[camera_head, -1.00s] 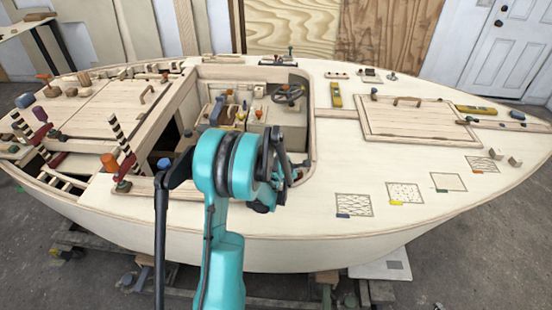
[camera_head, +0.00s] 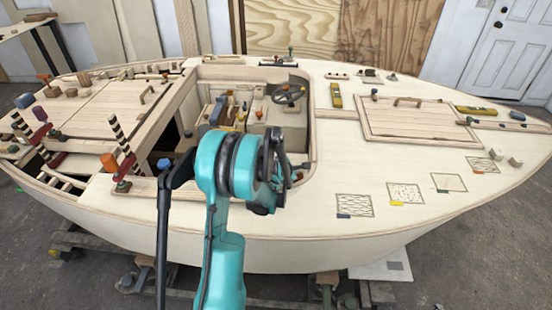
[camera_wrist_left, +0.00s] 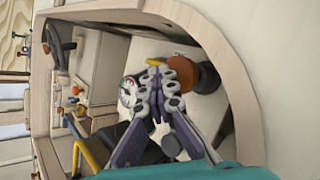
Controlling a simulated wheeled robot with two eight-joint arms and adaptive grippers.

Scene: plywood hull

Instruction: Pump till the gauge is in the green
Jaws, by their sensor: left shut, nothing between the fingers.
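My left gripper (camera_wrist_left: 155,80) is shut and empty in the left wrist view, its fingertips together inside the boat's cockpit. An orange-brown round knob on a dark body (camera_wrist_left: 189,70) is just beyond and right of the fingertips; I cannot tell if they touch. A pale round dial with a bit of red (camera_wrist_left: 131,87) is partly hidden behind the fingers. It may be the gauge, but its needle and green band cannot be read. In the head view, my left arm hides the gripper's tips and much of the near cockpit. My right gripper is not in view.
The cockpit has a pale curved rim (camera_wrist_left: 225,60) close around the gripper. A steering wheel (camera_head: 288,94) stands at its far side. A yellow hoop (camera_wrist_left: 88,160) shows at lower left in the wrist view. A hatch (camera_head: 419,119) lies right of the cockpit.

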